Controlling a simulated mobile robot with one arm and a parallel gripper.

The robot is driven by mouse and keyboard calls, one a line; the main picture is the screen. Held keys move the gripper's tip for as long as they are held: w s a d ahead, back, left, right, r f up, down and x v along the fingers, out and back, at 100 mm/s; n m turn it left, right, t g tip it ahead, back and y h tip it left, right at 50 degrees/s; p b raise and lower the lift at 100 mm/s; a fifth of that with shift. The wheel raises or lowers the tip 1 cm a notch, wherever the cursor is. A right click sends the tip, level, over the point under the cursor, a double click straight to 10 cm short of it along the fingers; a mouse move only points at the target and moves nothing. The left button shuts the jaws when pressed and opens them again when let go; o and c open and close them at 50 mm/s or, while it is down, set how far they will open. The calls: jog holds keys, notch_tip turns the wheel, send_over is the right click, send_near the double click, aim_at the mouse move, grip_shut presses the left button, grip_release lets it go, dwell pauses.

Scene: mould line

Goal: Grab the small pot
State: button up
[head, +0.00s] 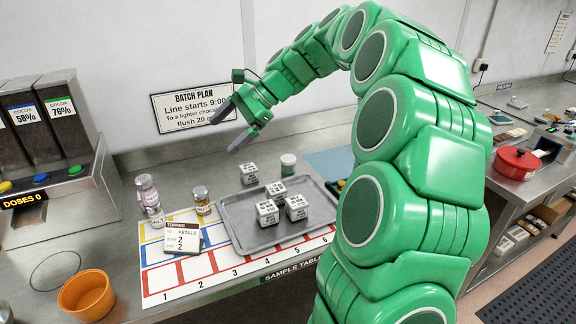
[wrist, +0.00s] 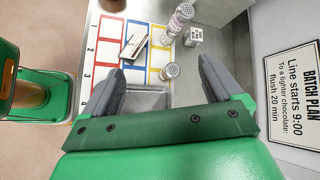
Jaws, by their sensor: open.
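My gripper (head: 226,133) is open and empty, raised above the back of the counter, left of the tray; its fingers also show in the wrist view (wrist: 160,65). Several pots could fit the name, and I cannot tell which is meant. A small green jar with a pale lid (head: 288,164) stands behind the tray, to the right of and below my gripper. An open orange pot (head: 86,296) stands at the front left of the counter. A red lidded pot (head: 516,163) stands on the right-hand counter. The wrist view does not clearly show any of these between the fingers.
A metal tray (head: 239,236) holds white printed cubes; another cube (head: 249,173) stands behind it. A cocoa dispenser (head: 50,150) stands far left.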

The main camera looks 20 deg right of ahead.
jog(key=w+d+f+m+t, duration=0.2)
jog(key=w+d+f+m, duration=0.15)
jog(key=w+d, duration=0.45)
jog(key=w+d+f+m+t, duration=0.25)
jog(key=d+m, duration=0.25)
jog(key=d, duration=0.7)
jog(key=w+d+f+m+t, duration=0.2)
jog(key=w+d+m+t, duration=0.15)
jog(key=w+d, duration=0.5)
send_near(285, 164)
jog(key=shift+m+g, duration=0.4)
jog(key=w, duration=0.1)
jog(key=w+f, duration=0.1)
jog(key=w, duration=0.1)
jog(key=w+f, duration=0.1)
jog(key=w, duration=0.1)
jog(key=shift+f, duration=0.15)
jog(key=shift+w+a+f, duration=0.2)
jog(key=shift+a+f, duration=0.05)
jog(key=shift+f, duration=0.05)
jog(key=shift+x, duration=3.45)
jog(key=shift+s, duration=0.1)
jog(key=c, duration=1.1)
